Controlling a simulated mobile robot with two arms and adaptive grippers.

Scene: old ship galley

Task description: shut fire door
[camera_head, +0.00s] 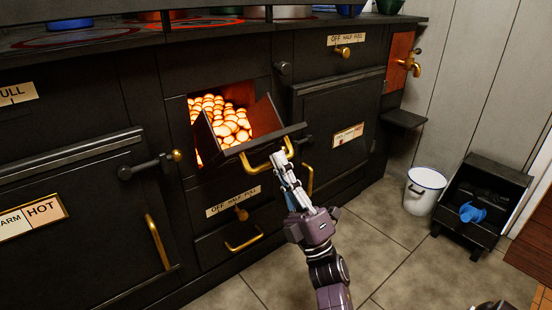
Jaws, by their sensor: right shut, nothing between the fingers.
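The fire door (259,122) is a small dark hatch in the black stove, tilted open outward at its top. Glowing orange coals (222,112) show in the opening behind it. A brass handle (262,166) is on the door's lower front. My right gripper (276,157) is shut and empty, with its fingertips at the right part of this handle; I cannot tell whether they touch. My left gripper is not in view.
Below the hatch is a drawer with a brass handle (243,240). A closed oven door (343,122) is to the right. A white bucket (423,190) and a black coal scuttle (482,200) stand on the tiled floor at right.

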